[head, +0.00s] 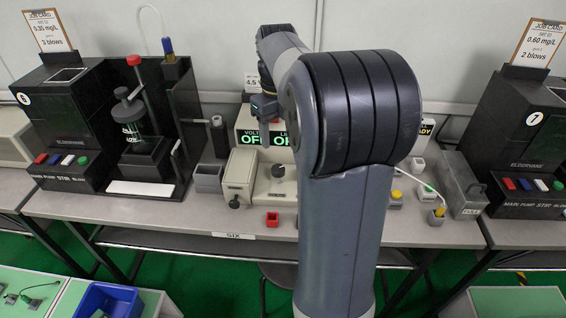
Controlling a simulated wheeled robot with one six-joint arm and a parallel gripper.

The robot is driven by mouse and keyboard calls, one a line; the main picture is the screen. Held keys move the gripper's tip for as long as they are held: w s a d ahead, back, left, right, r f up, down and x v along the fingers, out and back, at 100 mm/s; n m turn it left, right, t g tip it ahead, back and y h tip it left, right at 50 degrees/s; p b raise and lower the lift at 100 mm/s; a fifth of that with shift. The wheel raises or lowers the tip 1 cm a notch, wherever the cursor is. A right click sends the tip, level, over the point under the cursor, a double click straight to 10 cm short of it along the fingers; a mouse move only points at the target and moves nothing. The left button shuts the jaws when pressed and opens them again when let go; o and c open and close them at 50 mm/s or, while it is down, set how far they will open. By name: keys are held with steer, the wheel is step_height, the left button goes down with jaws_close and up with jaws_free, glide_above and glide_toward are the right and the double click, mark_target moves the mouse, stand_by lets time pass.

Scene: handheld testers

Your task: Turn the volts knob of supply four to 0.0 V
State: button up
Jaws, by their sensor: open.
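A pale supply unit stands at the middle of the bench, partly behind my arm. My gripper (264,112) is open, hanging in front of the display's upper part, above the knobs. Its fingertips are hard to make out.
The bench edge label (233,236) reads "SIX". Black testers stand left (62,120) and right (515,135). A grey box (463,190) is right of my arm.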

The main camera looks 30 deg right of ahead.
mark_target(279, 169)
step_height(279, 169, down, 11)
steer(key=shift+r+b, duration=0.1)
steer(key=shift+b, duration=0.95)
steer(key=shift+c, duration=0.2)
steer(key=c, duration=1)
steer(key=shift+o, duration=0.2)
steer(key=shift+r, duration=0.1)
